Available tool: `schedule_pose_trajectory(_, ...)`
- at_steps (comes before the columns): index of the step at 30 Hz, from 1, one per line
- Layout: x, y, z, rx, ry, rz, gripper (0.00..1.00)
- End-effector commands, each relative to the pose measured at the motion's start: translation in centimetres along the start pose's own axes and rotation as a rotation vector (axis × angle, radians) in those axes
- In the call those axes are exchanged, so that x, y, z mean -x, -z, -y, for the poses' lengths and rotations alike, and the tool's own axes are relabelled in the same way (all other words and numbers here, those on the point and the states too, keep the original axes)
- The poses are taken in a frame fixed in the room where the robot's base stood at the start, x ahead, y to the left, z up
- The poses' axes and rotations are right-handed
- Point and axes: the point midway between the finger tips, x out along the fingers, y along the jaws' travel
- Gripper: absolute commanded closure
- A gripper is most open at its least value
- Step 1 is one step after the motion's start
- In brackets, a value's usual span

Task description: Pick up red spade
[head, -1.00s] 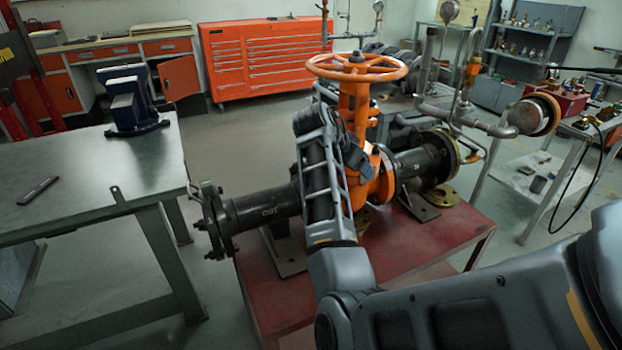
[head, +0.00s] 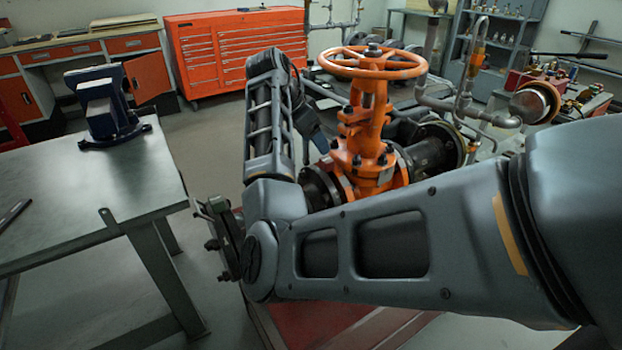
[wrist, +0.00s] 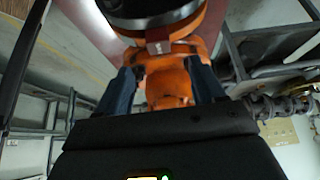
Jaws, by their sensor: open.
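In the wrist view a small dull red tab (wrist: 158,42) sticks out at the edge of a dark round flange. It may be the red spade; I cannot tell for sure. In the head view I cannot make out a spade. My gripper (wrist: 162,75) is open, its two blue-grey fingers apart, with the orange valve (wrist: 168,84) showing between and beyond them. The red tab lies beyond the fingertips, not between them. In the head view the valve (head: 370,130) stands behind my arm, which hides part of the pipe and flanges.
The orange handwheel (head: 371,62) tops the valve. A red stand (head: 318,318) is under the pipe. A grey table (head: 95,190) with a blue vise (head: 104,105) is at left. An orange tool cabinet (head: 238,55) stands at the back. Grey pipes (head: 470,112) run at right.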

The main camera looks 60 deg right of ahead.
Motion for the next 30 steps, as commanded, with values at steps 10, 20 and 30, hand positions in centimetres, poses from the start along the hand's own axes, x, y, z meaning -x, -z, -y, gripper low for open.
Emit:
schedule_pose_trajectory(10,-3.0,-0.1,-0.1,0.000,-0.004,0.001,0.32)
schedule_pose_trajectory(20,-7.2,-0.3,-0.4,0.000,-0.003,0.001,0.32)
schedule_pose_trajectory(30,-7.8,-0.4,-0.3,-0.001,-0.001,0.001,0.35)
